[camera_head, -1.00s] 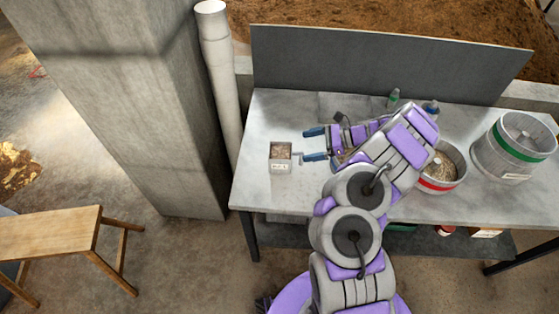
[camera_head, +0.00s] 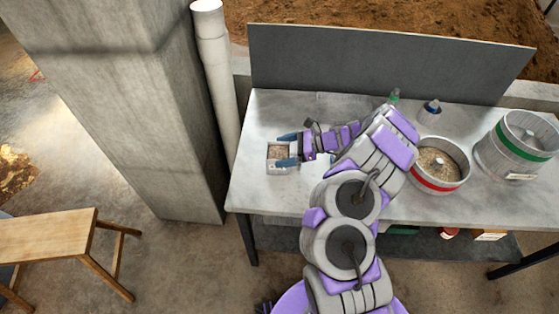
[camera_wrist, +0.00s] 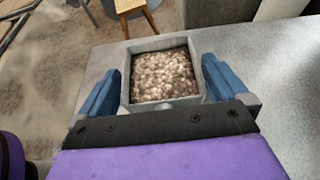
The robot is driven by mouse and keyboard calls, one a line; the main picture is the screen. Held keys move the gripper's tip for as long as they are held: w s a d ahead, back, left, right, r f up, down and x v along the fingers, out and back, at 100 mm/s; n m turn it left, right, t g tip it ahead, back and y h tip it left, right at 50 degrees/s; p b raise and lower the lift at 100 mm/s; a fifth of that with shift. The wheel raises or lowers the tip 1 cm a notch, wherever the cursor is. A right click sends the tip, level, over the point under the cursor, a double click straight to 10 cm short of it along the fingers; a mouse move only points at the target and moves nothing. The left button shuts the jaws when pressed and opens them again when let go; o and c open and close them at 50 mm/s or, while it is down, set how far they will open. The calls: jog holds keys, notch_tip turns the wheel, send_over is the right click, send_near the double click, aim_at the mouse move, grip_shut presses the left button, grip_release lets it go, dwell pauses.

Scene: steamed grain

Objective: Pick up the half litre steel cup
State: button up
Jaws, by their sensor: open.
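The steel cup (camera_head: 277,171) is a small square grey box on the left part of the metal table, filled with pale brown grain. It also shows in the wrist view (camera_wrist: 127,75), upright, with its square rim facing up. My gripper (camera_head: 286,151) is open, with its blue fingers at opposite sides of the cup. In the wrist view, the fingers of my gripper (camera_wrist: 160,85) flank the cup's left and right walls. Whether they touch it is unclear. The cup's handle is hidden behind the gripper.
The metal table (camera_head: 252,190) is clear around the cup. A red-banded pot of grain (camera_head: 438,187) and a green-banded drum (camera_head: 512,160) stand to the right. A small bottle (camera_head: 394,97) and a blue-capped container (camera_head: 430,113) stand behind. A concrete pillar (camera_head: 130,110) and white pipe (camera_head: 217,75) are left.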

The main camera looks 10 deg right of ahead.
jog(key=shift+d, duration=0.4)
jog(key=shift+c, duration=1.4)
jog(key=shift+a, duration=0.45)
jog(key=c, duration=0.6)
jog(key=shift+d, duration=0.3)
jog(key=c, duration=0.8)
jog(key=shift+c, duration=0.3)
jog(key=shift+a, duration=0.1)
jog(key=shift+r, duration=0.1)
